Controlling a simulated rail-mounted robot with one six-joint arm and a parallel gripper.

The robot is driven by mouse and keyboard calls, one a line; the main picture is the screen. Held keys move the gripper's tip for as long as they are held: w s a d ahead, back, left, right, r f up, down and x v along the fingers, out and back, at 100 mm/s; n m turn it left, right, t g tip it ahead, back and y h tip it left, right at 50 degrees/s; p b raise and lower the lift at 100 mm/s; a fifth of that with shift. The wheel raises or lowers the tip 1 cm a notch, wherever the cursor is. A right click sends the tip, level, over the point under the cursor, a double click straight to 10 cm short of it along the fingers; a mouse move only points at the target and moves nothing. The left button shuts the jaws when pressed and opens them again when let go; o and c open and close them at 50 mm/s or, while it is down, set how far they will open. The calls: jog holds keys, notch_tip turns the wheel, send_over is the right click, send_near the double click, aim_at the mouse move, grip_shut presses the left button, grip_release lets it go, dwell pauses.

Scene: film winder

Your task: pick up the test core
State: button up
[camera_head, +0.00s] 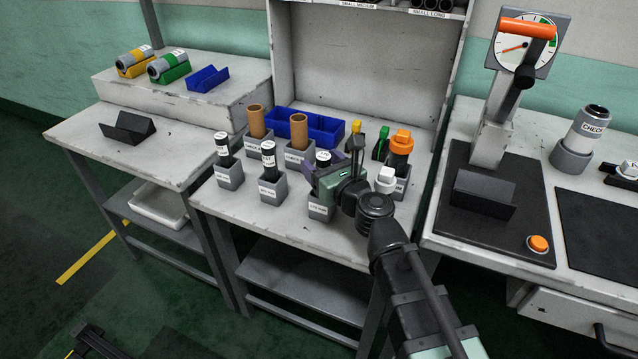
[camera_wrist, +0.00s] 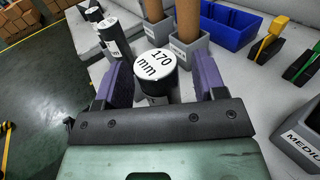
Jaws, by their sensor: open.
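A black core with a white cap marked 170 mm (camera_wrist: 153,64) stands upright in a grey holder on the middle bench. Its top also shows in the head view (camera_head: 323,157), partly hidden by my gripper. My gripper (camera_wrist: 152,78) is open, with one purple finger on each side of this core. Two similar black cores with white tops, the middle one (camera_head: 268,154) and the left one (camera_head: 222,145), stand in grey holders to the left. I read no label saying test core.
Two brown tubes (camera_head: 299,130) stand in holders behind, before a blue bin (camera_head: 325,127). Yellow, green and orange-topped tools (camera_head: 400,143) stand close to the right. A gauge stand (camera_head: 492,125) and a cylinder marked CHECK (camera_head: 586,130) are on the right bench.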

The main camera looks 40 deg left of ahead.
jog(key=shift+d, duration=0.1)
grip_shut()
jog(key=shift+r, duration=0.2)
